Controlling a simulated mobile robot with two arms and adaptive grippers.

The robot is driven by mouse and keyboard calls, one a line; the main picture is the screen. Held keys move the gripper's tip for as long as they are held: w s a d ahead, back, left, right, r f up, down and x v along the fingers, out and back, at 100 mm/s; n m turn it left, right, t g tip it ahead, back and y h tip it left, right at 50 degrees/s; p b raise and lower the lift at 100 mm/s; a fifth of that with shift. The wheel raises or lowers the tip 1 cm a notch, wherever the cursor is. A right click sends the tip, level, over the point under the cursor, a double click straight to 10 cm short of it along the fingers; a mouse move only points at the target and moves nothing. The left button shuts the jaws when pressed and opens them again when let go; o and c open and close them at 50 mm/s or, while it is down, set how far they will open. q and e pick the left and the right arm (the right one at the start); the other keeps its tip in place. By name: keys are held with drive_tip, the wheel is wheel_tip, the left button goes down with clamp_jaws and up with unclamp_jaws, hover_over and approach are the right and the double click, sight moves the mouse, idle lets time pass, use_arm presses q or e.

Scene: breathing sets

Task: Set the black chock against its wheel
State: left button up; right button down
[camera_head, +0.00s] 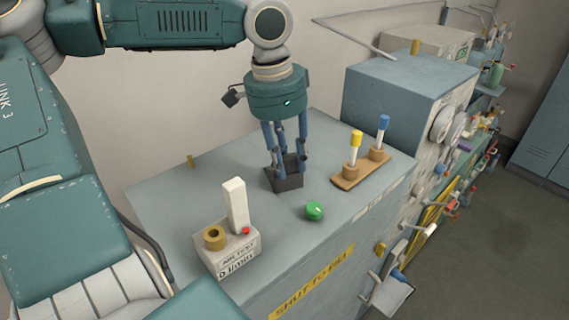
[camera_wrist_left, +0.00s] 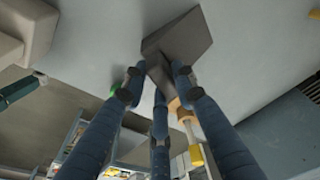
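The black chock (camera_head: 287,182) is a dark wedge at the middle of the grey cabinet's top. My left gripper (camera_head: 287,160) points down over it, with its blue fingers around the chock's upper part. In the left wrist view, the chock (camera_wrist_left: 183,38) sits at the fingertips (camera_wrist_left: 158,72), and part of it lies between them. The fingers look shut on it. I cannot tell whether its underside touches the top. No wheel that clearly belongs to the chock shows. My right gripper is not in view.
On the cabinet top (camera_head: 165,210) are a green round object (camera_head: 314,211), a wooden holder (camera_head: 345,184) with yellow and blue-capped pieces, and a labelled block (camera_head: 233,256) with a white post. A blue-grey unit (camera_head: 395,90) stands behind. Bare surface lies left of the chock.

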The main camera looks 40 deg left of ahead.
use_arm(q)
clamp_jaws()
drive_tip(key=shift+w+r, duration=0.1)
